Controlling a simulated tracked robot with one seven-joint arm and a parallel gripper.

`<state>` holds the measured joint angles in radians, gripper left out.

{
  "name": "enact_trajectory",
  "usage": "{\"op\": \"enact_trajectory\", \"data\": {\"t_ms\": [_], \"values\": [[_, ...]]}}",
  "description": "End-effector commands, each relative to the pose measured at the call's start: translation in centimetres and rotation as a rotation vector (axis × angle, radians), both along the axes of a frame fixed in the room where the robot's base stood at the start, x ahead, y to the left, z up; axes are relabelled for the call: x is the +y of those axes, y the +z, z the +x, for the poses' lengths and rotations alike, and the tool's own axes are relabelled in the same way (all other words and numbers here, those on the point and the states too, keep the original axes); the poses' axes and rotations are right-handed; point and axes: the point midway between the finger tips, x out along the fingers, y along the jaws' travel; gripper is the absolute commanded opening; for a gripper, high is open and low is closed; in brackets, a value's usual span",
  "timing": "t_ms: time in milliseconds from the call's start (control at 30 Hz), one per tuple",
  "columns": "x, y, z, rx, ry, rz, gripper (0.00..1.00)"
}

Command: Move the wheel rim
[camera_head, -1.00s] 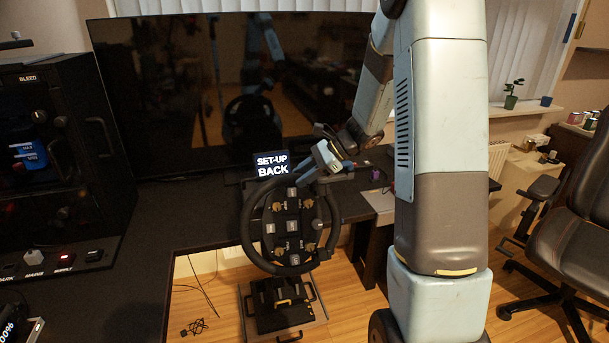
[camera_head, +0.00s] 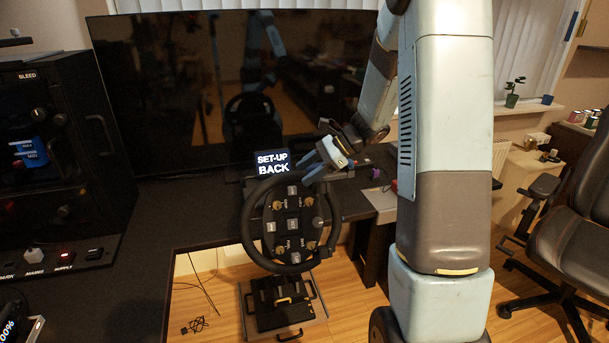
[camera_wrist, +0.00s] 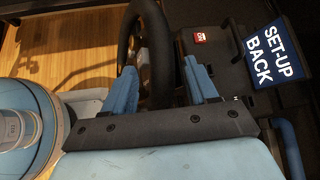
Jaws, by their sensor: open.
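The racing wheel has a black rim (camera_head: 246,226), which stands upright around a dark hub with several buttons (camera_head: 293,226). My gripper (camera_head: 311,170) is at the upper right part of the rim. In the wrist view, my gripper (camera_wrist: 162,85) is open, with one blue finger on each side of the rim (camera_wrist: 156,58). The rim passes between the fingers, and gaps show beside it. The lower end of this stretch of rim is hidden behind the gripper's dark front plate.
A lit SET-UP BACK display (camera_head: 272,163) stands just behind the wheel top. A large dark screen (camera_head: 170,90) is at the back. A black control box (camera_head: 60,150) stands at left. Pedals (camera_head: 284,303) are on the floor below, and an office chair (camera_head: 570,235) is at right.

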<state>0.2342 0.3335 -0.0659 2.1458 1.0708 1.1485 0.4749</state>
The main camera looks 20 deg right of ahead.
Motion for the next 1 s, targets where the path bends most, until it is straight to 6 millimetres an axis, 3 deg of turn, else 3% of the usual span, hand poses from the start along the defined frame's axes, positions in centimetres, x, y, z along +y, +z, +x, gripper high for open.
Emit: {"op": "enact_trajectory", "data": {"t_ms": [500,700,1000], "values": [[-7.7,5.8,-1.4,0.001,-0.001,-0.003,0.58],[-9.1,6.9,-1.6,0.001,0.000,-0.002,0.58],[-9.3,7.1,-1.7,0.003,0.001,-0.001,0.58]]}}
